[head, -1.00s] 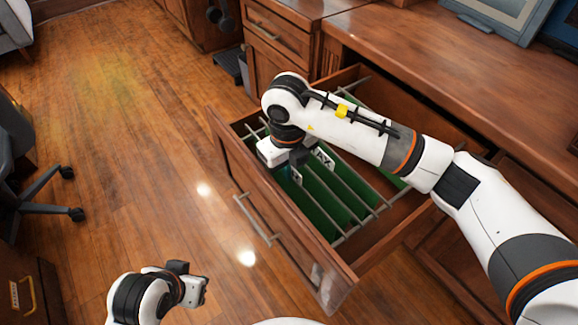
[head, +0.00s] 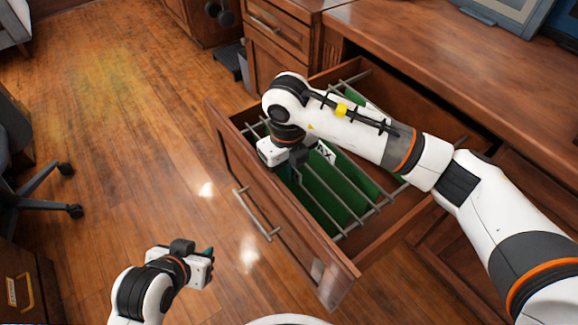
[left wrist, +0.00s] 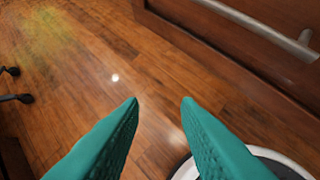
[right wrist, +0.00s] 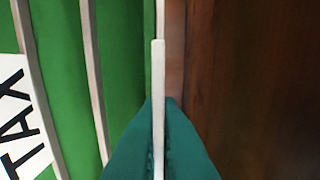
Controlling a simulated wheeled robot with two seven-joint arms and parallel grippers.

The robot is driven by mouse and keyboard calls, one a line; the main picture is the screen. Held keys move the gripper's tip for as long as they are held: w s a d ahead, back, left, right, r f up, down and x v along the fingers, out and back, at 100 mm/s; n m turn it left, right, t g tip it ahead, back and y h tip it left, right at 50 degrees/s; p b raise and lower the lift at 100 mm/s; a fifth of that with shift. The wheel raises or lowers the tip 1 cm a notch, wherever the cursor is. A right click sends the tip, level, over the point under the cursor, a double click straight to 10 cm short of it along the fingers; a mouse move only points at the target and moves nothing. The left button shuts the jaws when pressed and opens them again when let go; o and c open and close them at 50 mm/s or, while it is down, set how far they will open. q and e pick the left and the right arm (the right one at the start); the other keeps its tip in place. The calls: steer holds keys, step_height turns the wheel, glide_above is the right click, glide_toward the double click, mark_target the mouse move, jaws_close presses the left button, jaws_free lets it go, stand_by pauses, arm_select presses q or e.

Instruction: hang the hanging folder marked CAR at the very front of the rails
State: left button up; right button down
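My right gripper (head: 291,173) is over the front of the open drawer. In the right wrist view its teal fingers (right wrist: 160,108) are shut on the thin metal top bar (right wrist: 158,75) of the frontmost folder, close behind the brown drawer front. No label shows on this bar, so I cannot read whether it is CAR. Behind it hang green folders (right wrist: 122,70), one with a white TAX label (right wrist: 27,120); that label also shows in the head view (head: 325,152). My left gripper (head: 209,264) is open and empty, over the floor in front of the drawer; its fingers (left wrist: 160,104) stand apart.
A wheeled chair (head: 45,190) stands at the left, and the floor (head: 130,130) between is clear.

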steer(key=c, duration=1.5)
jaws_free()
steer(key=shift+c, duration=0.2)
